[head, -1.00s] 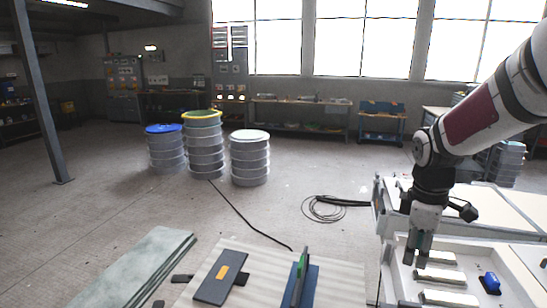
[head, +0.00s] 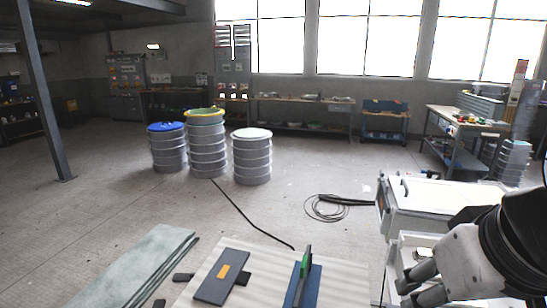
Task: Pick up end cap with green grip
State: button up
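The end cap with green grip (head: 305,262) appears as a thin dark upright piece with a green part, seen nearly edge-on at the bottom centre of the head view. It stands on or against a dark blue plate (head: 312,288); I cannot tell how they join. My gripper (head: 405,293) is at the lower right, well to the right of the green-gripped piece and not touching it. Its two grey fingers point left and are apart, with nothing visible between them.
A dark flat panel with an orange part (head: 222,277) lies left of the green piece on a pale striped surface (head: 262,262). A greenish slab (head: 140,262) lies farther left. A white mould unit (head: 425,205) stands on the right. Drums and a cable are behind on open floor.

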aim_at(303, 278)
jog(key=i+l+u, duration=0.25)
jog(key=l+u, duration=0.2)
jog(key=l, duration=0.15)
jog(key=k, duration=0.65)
jog(key=i+l+u, duration=0.25)
jog(key=i, duration=0.2)
jog(key=i+l+u, duration=0.25)
jog(key=i, duration=0.25)
